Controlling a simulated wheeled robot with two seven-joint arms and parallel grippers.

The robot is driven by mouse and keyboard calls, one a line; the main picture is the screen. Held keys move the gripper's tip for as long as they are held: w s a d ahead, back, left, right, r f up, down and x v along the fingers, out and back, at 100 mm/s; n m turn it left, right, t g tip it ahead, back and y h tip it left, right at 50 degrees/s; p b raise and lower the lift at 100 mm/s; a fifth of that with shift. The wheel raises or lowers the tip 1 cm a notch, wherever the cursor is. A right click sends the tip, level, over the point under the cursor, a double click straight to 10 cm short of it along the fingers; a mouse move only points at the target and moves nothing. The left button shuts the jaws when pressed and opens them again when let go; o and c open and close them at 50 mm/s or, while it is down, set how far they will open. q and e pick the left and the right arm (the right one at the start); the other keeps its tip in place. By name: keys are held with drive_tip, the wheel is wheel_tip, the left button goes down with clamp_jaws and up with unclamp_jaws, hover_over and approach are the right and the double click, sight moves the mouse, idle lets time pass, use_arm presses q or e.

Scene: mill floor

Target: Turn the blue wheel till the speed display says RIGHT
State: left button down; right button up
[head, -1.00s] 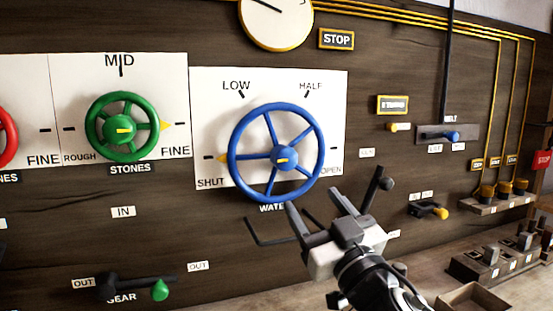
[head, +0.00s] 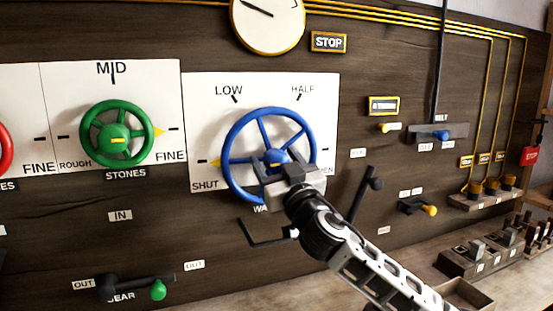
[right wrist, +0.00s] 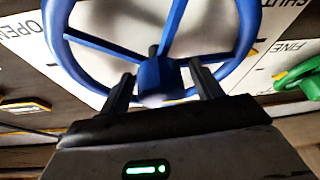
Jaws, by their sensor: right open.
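The blue wheel (head: 226,150) is on a white panel marked LOW, HALF, SHUT and OPEN, its yellow pointer (head: 215,162) at the left, just above SHUT. My right gripper (head: 276,160) is at the wheel's hub and hides its lower right part. In the right wrist view its two open fingers (right wrist: 163,85) stand either side of the blue hub (right wrist: 155,78); I cannot tell whether they touch it. A small yellow-framed display (head: 384,105) hangs right of the panel; its word is too small to read surely. My left gripper is not in view.
A green wheel (head: 116,140) and part of a red one are on the left. A round dial (head: 268,18) is above. A dark crank (head: 367,195), small levers and a bench with a switch box (head: 485,255) are on the right. A green-knobbed gear lever (head: 158,290) is below.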

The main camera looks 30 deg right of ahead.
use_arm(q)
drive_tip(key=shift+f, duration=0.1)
use_arm(e)
drive_tip(key=shift+c, duration=0.4)
drive_tip(key=c, duration=0.9)
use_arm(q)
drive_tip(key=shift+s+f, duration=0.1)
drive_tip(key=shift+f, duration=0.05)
use_arm(e)
drive_tip(key=shift+m, duration=0.3)
drive_tip(key=shift+a+f+m+h+b, duration=0.15)
drive_tip(key=shift+m+h+b, duration=0.55)
drive_tip(key=shift+m+b, duration=0.4)
drive_tip(key=shift+m+h, duration=0.4)
drive_tip(key=shift+m, duration=0.4)
drive_tip(key=m+g+h+b, duration=0.1)
drive_tip(key=m, duration=0.2)
drive_tip(key=m+g+h+b, duration=0.1)
drive_tip(key=m+h, duration=0.1)
drive_tip(key=m, duration=0.1)
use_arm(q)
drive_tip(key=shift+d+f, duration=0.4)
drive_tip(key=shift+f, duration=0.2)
use_arm(e)
drive_tip(key=m+g, duration=0.1)
drive_tip(key=m, duration=0.2)
drive_tip(key=m+g+h, duration=0.1)
drive_tip(key=m, duration=0.2)
drive_tip(key=shift+h, duration=0.3)
drive_tip(key=shift+m, duration=0.4)
